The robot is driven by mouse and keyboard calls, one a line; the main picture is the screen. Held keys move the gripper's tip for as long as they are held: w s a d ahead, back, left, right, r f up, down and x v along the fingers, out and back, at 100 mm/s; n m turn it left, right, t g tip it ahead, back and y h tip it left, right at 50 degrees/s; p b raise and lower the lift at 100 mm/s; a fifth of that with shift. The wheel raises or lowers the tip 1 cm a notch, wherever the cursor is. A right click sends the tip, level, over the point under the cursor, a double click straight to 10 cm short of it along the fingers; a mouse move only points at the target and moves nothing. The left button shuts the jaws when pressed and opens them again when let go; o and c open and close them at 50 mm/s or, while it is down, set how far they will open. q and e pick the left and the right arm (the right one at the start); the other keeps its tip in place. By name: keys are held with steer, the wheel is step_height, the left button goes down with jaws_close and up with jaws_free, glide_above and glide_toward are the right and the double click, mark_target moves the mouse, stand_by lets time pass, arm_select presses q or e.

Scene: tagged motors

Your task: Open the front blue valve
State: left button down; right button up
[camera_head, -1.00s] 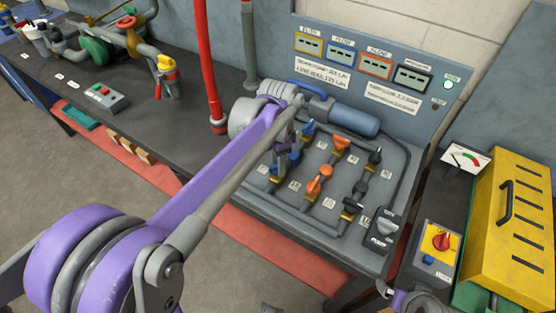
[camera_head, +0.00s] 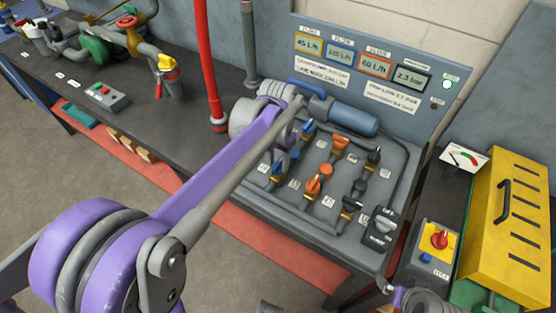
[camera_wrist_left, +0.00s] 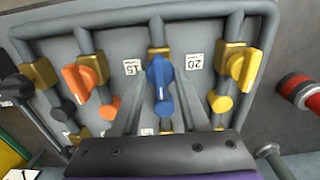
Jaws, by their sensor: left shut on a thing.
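The front blue valve (camera_wrist_left: 160,72) sits on a brass body on a grey pipe, at the top middle of the left wrist view. Its handle looks roughly in line with the pipe. My left gripper (camera_wrist_left: 161,82) has a finger on each side of this handle and is shut on it. In the head view the left gripper (camera_head: 284,155) is down at the front blue valve, which it and my arm largely hide. A rear blue valve (camera_head: 308,130) stands behind it.
Orange valves (camera_head: 319,179), black valves (camera_head: 352,203) and a yellow valve (camera_wrist_left: 245,70) stand close around. A blue cylinder (camera_head: 353,119) lies behind. A yellow cabinet (camera_head: 512,225) stands at right.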

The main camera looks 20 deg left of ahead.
mark_target(278, 164)
stand_by(0.4)
arm_select(q)
steer(key=shift+c, duration=2)
jaws_free()
step_height(278, 164, up, 11)
steer(key=shift+p, duration=0.45)
steer(key=shift+s+f, duration=0.1)
steer(key=s+d+f+t+p, duration=0.1)
steer(key=s+f, duration=0.3)
steer(key=s, duration=0.4)
steer(key=s+d+f+n+t+p, duration=0.1)
steer(key=s+f+t, duration=0.3)
steer(key=s, duration=0.5)
steer(key=shift+d+f+n+p, duration=0.15)
steer(key=shift+f+n+p, duration=0.15)
steer(key=shift+f+p, duration=0.45)
